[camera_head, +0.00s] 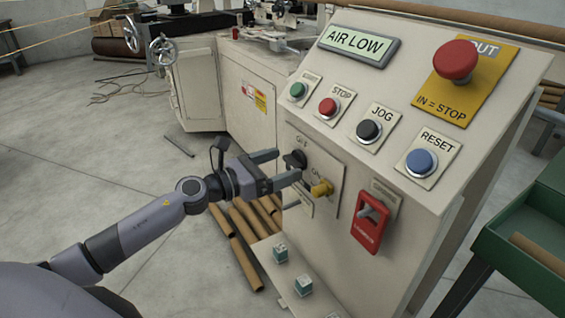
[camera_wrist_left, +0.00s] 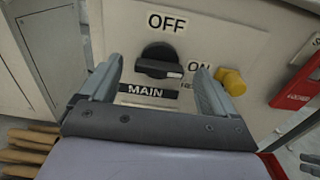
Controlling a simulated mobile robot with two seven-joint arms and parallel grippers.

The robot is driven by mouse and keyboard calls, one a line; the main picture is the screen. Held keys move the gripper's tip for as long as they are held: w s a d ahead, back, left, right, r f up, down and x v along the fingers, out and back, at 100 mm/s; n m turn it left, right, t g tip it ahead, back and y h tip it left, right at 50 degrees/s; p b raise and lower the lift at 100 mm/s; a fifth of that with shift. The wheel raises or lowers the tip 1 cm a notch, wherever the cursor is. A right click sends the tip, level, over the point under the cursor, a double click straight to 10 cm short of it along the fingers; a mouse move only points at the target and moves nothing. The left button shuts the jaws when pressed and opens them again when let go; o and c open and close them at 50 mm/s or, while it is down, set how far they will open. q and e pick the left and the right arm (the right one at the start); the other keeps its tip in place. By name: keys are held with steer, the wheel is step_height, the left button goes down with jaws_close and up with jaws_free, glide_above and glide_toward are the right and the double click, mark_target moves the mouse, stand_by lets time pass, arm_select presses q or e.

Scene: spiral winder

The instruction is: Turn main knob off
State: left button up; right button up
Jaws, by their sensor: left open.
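The main knob is a black rotary knob (camera_wrist_left: 160,62) on a pale plate of the control panel, with an OFF label (camera_wrist_left: 167,22) above it, an ON label (camera_wrist_left: 200,66) to its right and a MAIN label (camera_wrist_left: 146,91) below. Its white mark points right, toward ON. The knob also shows in the head view (camera_head: 294,160). My left gripper (camera_head: 281,167) is open in front of the panel; in the left wrist view its fingers (camera_wrist_left: 160,85) stand on either side of the knob. I cannot tell whether they touch it. My right gripper is not in view.
A yellow knob (camera_head: 321,188) sits just right of the main knob. A red lockout switch (camera_head: 370,222) is farther right. Above are several push buttons and a red mushroom stop button (camera_head: 456,61). Cardboard tubes (camera_head: 245,250) lie on the floor below. A green cart (camera_head: 530,230) stands at right.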

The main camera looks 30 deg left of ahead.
arm_select(q)
steer(key=shift+w+d, duration=0.25)
steer(key=shift+w, duration=0.2)
steer(key=c, duration=1.1)
steer(key=shift+o, duration=0.2)
